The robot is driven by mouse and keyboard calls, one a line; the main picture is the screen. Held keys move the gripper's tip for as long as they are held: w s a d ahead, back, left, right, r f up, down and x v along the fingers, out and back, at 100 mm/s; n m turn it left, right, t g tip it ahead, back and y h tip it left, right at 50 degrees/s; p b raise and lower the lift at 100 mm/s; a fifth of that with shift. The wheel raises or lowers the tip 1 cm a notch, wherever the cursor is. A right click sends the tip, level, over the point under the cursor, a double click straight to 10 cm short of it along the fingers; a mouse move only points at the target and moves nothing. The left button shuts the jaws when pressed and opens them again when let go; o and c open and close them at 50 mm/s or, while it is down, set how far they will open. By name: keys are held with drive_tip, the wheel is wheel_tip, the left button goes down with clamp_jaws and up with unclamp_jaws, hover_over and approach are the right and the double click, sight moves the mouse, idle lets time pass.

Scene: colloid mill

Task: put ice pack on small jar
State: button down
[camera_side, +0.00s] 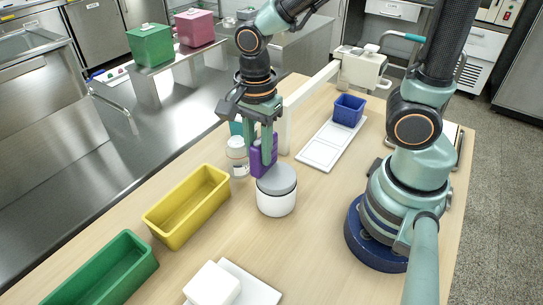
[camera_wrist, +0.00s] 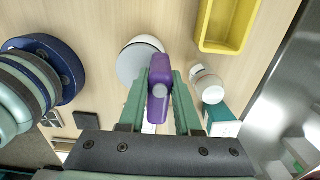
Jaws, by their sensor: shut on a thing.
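The purple ice pack (camera_side: 258,160) is upright between the fingers of my gripper (camera_side: 261,150), which is shut on it. In the wrist view the ice pack (camera_wrist: 160,88) lies between the green fingers of my gripper (camera_wrist: 160,90). The small jar (camera_side: 277,201), white with a grey lid, stands on the table just in front of the ice pack in the side view. In the wrist view the jar (camera_wrist: 128,66) is just left of the ice pack, which partly covers it. I cannot tell whether ice pack and jar touch.
A white bottle (camera_side: 238,162) stands close to the left of the ice pack, with a teal item (camera_wrist: 222,117) beside it. A yellow bin (camera_side: 187,213) and green bin (camera_side: 102,279) stand further left. A white tray (camera_side: 322,152) and blue bin (camera_side: 348,110) are behind right.

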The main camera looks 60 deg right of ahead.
drive_tip(key=c, duration=0.6)
unclamp_jaws()
drive_tip(key=shift+f, duration=0.1)
wheel_tip(320, 180, up, 12)
drive_tip(key=w+d+n+t, duration=0.1)
drive_tip(key=d+n+t, duration=0.4)
drive_tip(key=n, duration=1.3)
drive_tip(key=shift+w+d+t, duration=0.25)
drive_tip(key=shift+d+t, duration=0.05)
drive_tip(key=shift+d, duration=0.85)
